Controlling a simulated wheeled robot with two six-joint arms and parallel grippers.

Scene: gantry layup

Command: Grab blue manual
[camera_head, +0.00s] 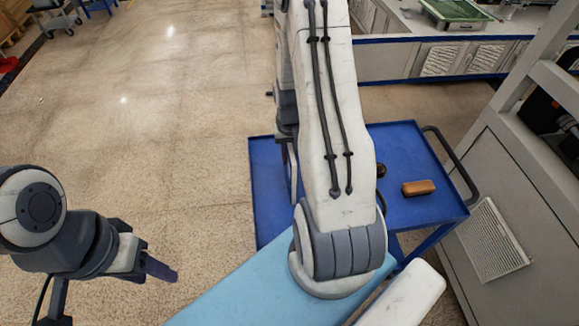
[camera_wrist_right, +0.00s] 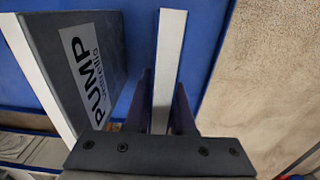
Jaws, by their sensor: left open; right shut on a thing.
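My right gripper (camera_wrist_right: 164,105) is shut on a thin book-like thing (camera_wrist_right: 169,58), seen edge-on as a long white strip between its fingers in the right wrist view. In the head view my right gripper and this thing are hidden behind my right arm, which reaches over the blue cart (camera_head: 408,139). My left gripper (camera_head: 158,268) is open and empty over bare floor at lower left.
A dark grey book marked PUMP (camera_wrist_right: 80,60) is left of the held thing. An orange-brown block (camera_head: 418,188) and a small dark round object (camera_head: 381,170) lie on the cart. A grey cabinet (camera_head: 510,200) stands close on the right.

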